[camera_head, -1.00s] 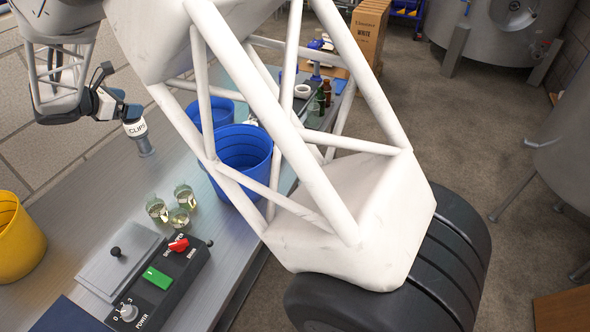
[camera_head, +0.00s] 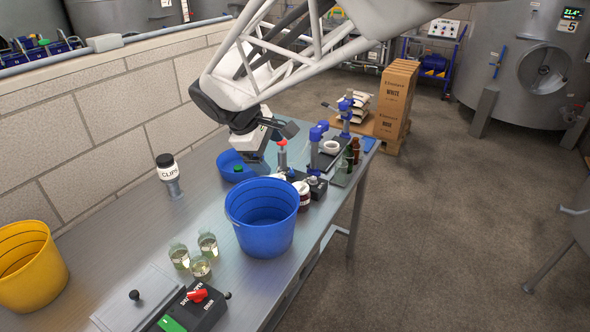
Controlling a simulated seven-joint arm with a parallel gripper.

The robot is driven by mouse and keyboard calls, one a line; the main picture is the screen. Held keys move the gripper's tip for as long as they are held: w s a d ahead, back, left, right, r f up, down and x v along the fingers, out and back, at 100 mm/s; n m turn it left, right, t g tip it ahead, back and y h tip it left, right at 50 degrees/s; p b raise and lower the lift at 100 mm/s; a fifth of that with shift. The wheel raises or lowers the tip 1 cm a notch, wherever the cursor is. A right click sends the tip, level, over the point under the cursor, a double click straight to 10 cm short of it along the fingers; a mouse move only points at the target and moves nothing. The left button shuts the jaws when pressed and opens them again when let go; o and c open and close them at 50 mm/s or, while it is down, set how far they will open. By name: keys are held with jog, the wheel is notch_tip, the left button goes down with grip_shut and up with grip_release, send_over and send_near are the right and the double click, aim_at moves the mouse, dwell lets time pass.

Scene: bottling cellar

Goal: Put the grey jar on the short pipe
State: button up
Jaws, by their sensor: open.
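A jar (camera_head: 167,172) with a black lid and a pale label reading "CLIPS" stands upright on top of a short grey pipe (camera_head: 174,188). The pipe rises from the steel bench near the wall. I take this as the grey jar; the label hides most of its body colour. My gripper (camera_head: 277,140) is well to the right of the jar, above the bench and beyond the large blue bucket. It is open, apart from the jar, and I see nothing held in it. Its fingertips are small and partly hard to make out.
A large blue bucket (camera_head: 262,238), a smaller blue tub (camera_head: 232,161) and several small bench items stand near my gripper. A yellow bucket (camera_head: 28,265) is at left. Bench around the pipe is clear.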

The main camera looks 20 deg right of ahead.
jog(key=s+d+f+m+y, duration=0.1)
jog(key=s+d+m, duration=0.1)
jog(key=s, duration=0.6)
jog(key=s+d+f+m+y, duration=0.1)
jog(key=s+d+m+y, duration=0.1)
jog(key=s+m, duration=0.3)
jog(key=s+d+f+m+y, duration=0.1)
jog(key=s+d+m+y, duration=0.1)
jog(key=s, duration=0.9)
jog(key=shift+s+d+m+t, duration=0.35)
jog(key=shift+d+m, duration=0.4)
jog(key=shift+m, duration=0.25)
